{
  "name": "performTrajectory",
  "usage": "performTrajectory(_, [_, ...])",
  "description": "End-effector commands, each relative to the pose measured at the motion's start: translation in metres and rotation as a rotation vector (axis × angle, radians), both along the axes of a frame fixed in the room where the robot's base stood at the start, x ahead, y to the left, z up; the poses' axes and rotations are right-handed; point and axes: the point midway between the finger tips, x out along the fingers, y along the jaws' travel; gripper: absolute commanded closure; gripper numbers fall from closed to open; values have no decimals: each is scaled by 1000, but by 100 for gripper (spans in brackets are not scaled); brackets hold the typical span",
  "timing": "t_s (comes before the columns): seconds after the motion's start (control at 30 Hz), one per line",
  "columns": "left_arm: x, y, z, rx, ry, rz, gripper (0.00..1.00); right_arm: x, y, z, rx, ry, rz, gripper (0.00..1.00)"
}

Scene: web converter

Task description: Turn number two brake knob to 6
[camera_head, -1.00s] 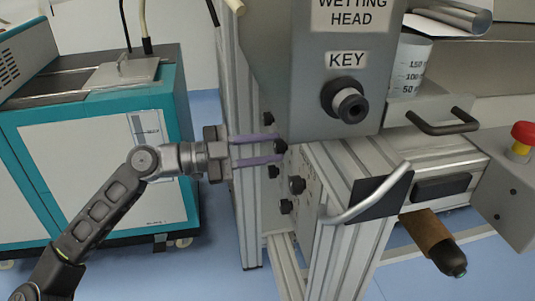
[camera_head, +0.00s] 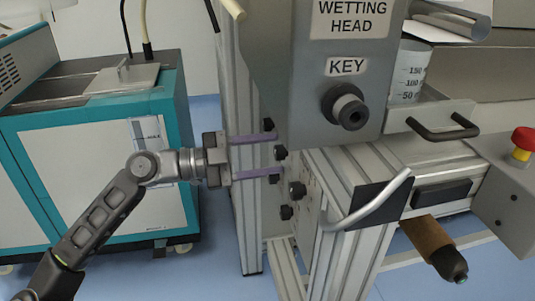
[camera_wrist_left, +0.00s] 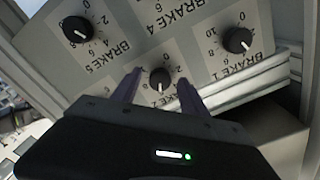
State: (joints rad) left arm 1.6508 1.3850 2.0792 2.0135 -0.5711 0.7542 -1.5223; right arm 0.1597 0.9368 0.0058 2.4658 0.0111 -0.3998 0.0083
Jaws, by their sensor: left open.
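In the left wrist view, a black round knob (camera_wrist_left: 160,80) with a white pointer mark sits between the two purple fingers of my left gripper (camera_wrist_left: 160,88). Its label and part of its number scale are hidden by the gripper body. The knob labelled Brake 1 (camera_wrist_left: 237,40) is to the right, and the one labelled Brake 5 (camera_wrist_left: 76,29) is at upper left. In the head view, my left gripper (camera_head: 278,154) is open, with one finger above and one below a black knob (camera_head: 281,153) on the side panel. The fingers look apart from the knob.
Other black knobs (camera_head: 297,189) are close below on the same panel. The grey key box (camera_head: 340,75) overhangs at upper right, and a metal handle (camera_head: 370,205) juts out at lower right. A teal cabinet (camera_head: 95,160) stands behind my left arm.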

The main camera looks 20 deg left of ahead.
Motion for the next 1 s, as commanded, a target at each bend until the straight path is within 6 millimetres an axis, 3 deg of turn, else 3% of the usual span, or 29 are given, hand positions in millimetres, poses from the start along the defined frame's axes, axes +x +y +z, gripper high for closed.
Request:
performTrajectory(0.5, [-42, 56, 1, -2, 1, 2, 48, -3, 0, 18, 1, 7, 4, 100])
performTrajectory(1.0, [-46, 61, 0, 1, 0, 1, 48, -3, 0, 18, 1, 8, 4, 100])
